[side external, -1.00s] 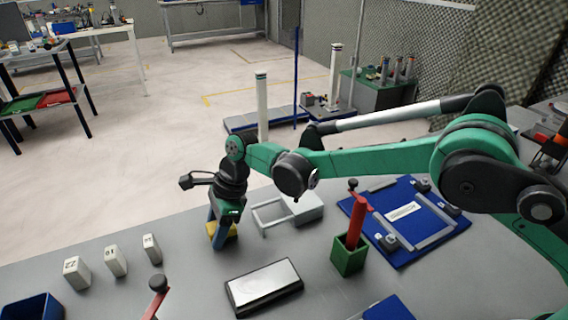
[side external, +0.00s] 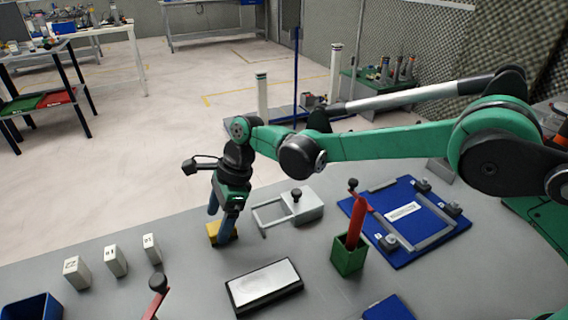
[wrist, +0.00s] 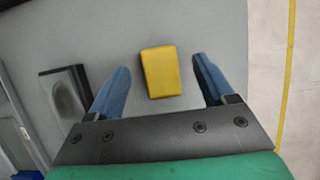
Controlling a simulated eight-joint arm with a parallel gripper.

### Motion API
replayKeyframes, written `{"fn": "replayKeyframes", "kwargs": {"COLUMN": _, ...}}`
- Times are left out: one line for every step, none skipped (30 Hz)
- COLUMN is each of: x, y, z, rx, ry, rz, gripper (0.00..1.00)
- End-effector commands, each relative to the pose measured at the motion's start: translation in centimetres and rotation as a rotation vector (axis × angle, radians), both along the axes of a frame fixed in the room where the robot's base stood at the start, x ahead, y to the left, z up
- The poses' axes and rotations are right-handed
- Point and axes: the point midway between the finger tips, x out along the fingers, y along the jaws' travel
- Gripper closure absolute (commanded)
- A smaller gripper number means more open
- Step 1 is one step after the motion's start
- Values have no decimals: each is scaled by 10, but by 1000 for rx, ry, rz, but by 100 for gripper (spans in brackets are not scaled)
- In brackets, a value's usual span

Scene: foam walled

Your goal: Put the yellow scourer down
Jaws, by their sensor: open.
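The yellow scourer (wrist: 160,72) is a small block lying on the grey table. In the wrist view it sits between and slightly beyond the two blue fingers, with clear gaps on both sides. My gripper (wrist: 160,85) is open and holds nothing. In the side view the gripper (side external: 222,229) points down beside the scourer (side external: 213,233), and its fingers hide part of the scourer's right side.
A grey box with a wire frame (side external: 301,206) stands just right of my gripper. A whetstone-like block (side external: 264,284) lies in front. Several white numbered blocks (side external: 116,261) stand to the left. A green holder (side external: 348,256) with a red-handled tool is further right.

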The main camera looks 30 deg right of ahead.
Motion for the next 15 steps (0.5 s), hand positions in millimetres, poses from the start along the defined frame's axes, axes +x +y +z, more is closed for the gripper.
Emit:
{"fn": "replayKeyframes", "kwargs": {"x": 0, "y": -5, "z": 11, "rx": 0, "ry": 0, "rz": -2, "gripper": 24}}
{"fn": "replayKeyframes", "kwargs": {"x": 0, "y": -8, "z": 18, "rx": 0, "ry": 0, "rz": -3, "gripper": 24}}
{"fn": "replayKeyframes", "kwargs": {"x": 0, "y": -12, "z": 27, "rx": 0, "ry": 0, "rz": -3, "gripper": 24}}
{"fn": "replayKeyframes", "kwargs": {"x": 0, "y": -15, "z": 33, "rx": 0, "ry": 0, "rz": -2, "gripper": 24}}
{"fn": "replayKeyframes", "kwargs": {"x": 0, "y": -17, "z": 40, "rx": 0, "ry": 0, "rz": -2, "gripper": 24}}
{"fn": "replayKeyframes", "kwargs": {"x": 0, "y": -20, "z": 48, "rx": 0, "ry": 0, "rz": -2, "gripper": 24}}
{"fn": "replayKeyframes", "kwargs": {"x": 0, "y": -23, "z": 53, "rx": 0, "ry": 0, "rz": -3, "gripper": 24}}
{"fn": "replayKeyframes", "kwargs": {"x": 0, "y": -25, "z": 58, "rx": 0, "ry": 1, "rz": -3, "gripper": 24}}
{"fn": "replayKeyframes", "kwargs": {"x": 0, "y": -28, "z": 65, "rx": 0, "ry": 1, "rz": -2, "gripper": 24}}
{"fn": "replayKeyframes", "kwargs": {"x": 0, "y": -30, "z": 69, "rx": -1, "ry": 0, "rz": -1, "gripper": 24}}
{"fn": "replayKeyframes", "kwargs": {"x": 0, "y": -31, "z": 73, "rx": -1, "ry": 0, "rz": -1, "gripper": 24}}
{"fn": "replayKeyframes", "kwargs": {"x": 0, "y": -33, "z": 77, "rx": -1, "ry": 0, "rz": -1, "gripper": 24}}
{"fn": "replayKeyframes", "kwargs": {"x": 0, "y": -34, "z": 79, "rx": -1, "ry": 0, "rz": -1, "gripper": 24}}
{"fn": "replayKeyframes", "kwargs": {"x": 0, "y": -35, "z": 82, "rx": -1, "ry": 0, "rz": 0, "gripper": 24}}
{"fn": "replayKeyframes", "kwargs": {"x": 0, "y": -37, "z": 85, "rx": -1, "ry": -5, "rz": 3, "gripper": 24}}
